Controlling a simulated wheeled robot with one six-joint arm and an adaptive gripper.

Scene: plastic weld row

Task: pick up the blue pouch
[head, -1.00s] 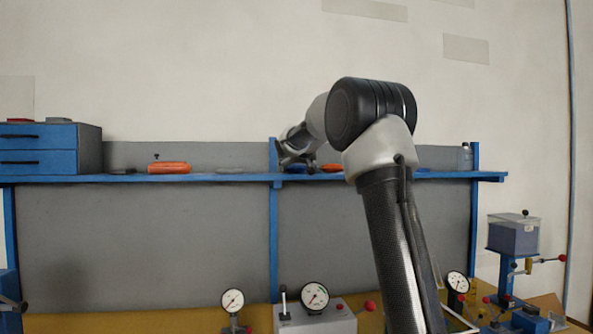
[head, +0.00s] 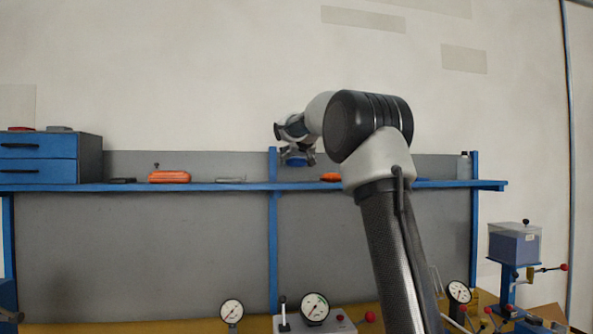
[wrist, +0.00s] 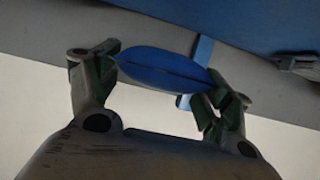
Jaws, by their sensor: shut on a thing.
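The blue pouch (wrist: 160,68) is between the two fingers of my gripper (wrist: 158,84) in the wrist view, with a fingertip at each end of it. My gripper is shut on it. In the head view my gripper (head: 297,158) is above the shelf, and the blue pouch (head: 297,161) shows as a small blue patch between the fingers. The pouch appears clear of the shelf board (head: 225,187). My arm hides part of the shelf to the right.
On the shelf are an orange pouch-like item (head: 169,176), a dark flat item (head: 122,180), a grey flat item (head: 230,179), another orange item (head: 330,177) and a bottle (head: 464,166). A blue drawer unit (head: 40,158) stands at left. Gauges (head: 315,307) stand below.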

